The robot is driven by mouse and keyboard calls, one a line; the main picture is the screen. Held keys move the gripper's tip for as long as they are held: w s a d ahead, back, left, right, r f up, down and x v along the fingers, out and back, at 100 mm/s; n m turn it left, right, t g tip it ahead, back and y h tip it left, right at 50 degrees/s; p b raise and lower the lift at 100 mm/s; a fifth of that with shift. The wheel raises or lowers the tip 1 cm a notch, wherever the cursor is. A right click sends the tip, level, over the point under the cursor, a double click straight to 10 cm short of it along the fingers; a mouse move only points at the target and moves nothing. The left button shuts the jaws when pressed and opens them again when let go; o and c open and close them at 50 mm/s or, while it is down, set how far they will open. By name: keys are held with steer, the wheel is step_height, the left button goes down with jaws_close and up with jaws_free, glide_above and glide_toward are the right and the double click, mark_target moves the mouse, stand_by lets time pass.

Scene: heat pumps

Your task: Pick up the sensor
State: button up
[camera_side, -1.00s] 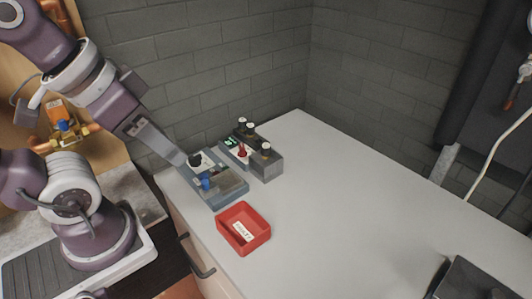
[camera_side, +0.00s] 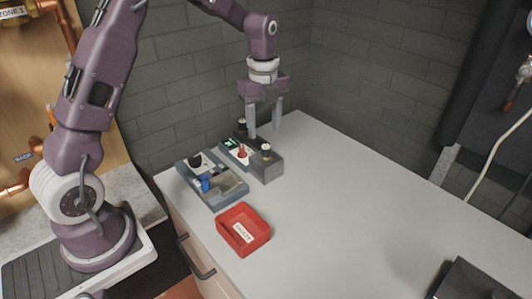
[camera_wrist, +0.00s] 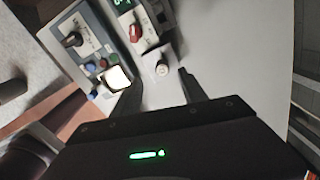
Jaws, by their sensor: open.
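In the wrist view a pale-topped piece (camera_wrist: 162,69) shows near the gap between my open gripper's fingertips (camera_wrist: 161,76). I cannot tell the exact height gap.
A blue-grey panel (camera_side: 230,193) with a black knob and blue part lies left of the block. A small panel with a red knob (camera_side: 242,151) is between them. A red labelled tray (camera_side: 262,239) stands in front.

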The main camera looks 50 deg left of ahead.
mark_target(266, 146)
step_height(266, 146, down, 8)
steer(key=shift+w+d+r, duration=0.15)
steer(key=shift+r, duration=0.05)
jaws_close()
